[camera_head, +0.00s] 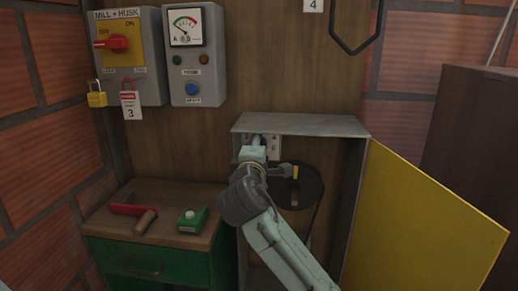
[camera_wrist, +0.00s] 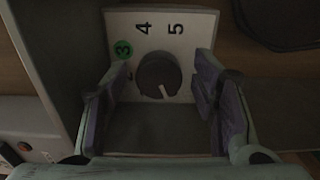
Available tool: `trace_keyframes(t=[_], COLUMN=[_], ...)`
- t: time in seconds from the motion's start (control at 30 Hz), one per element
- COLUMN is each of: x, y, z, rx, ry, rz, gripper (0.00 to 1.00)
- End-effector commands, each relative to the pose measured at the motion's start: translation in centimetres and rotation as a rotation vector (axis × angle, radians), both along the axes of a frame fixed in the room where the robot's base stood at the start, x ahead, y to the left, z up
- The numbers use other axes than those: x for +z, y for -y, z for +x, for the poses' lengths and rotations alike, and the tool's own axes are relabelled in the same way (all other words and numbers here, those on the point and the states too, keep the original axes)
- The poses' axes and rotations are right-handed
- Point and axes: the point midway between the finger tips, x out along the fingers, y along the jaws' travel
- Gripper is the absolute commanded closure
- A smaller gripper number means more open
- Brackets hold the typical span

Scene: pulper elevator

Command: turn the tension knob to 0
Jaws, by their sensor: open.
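The tension knob (camera_wrist: 158,76) is a dark round knob with a white pointer line on a pale dial plate (camera_wrist: 193,40). In the wrist view the pointer points down and slightly right. The plate shows a 3 on a green disc, a 4 and a 5; other marks are hidden by my fingers. My gripper (camera_wrist: 160,100) is open, with one finger on each side of the knob; I cannot tell whether they touch it. In the head view my gripper (camera_head: 253,152) is in front of the plate (camera_head: 275,146), inside the cabinet, and hides the knob.
The cabinet (camera_head: 300,125) stands open, its yellow door (camera_head: 415,225) swung right. A dark wheel (camera_head: 312,185) is right of my gripper. A wooden-topped green drawer unit (camera_head: 150,262) stands left with a green box (camera_head: 192,220). Control boxes (camera_head: 195,60) hang above.

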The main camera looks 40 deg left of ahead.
Motion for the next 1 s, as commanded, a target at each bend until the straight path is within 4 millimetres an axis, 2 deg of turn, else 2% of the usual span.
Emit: trace_keyframes(t=[0.23,0.37,0.8,1.0], x=[0.1,0.1,0.1,0.1], y=[0.0,0.4,4.9,6.1], z=[0.0,-0.7,-8.0,-9.9], rx=[0.0,0.0,0.002,0.0], ry=[0.0,0.0,0.001,0.0], rz=[0.001,0.001,0.003,0.001], gripper=[0.45,0.45,0.45,0.45])
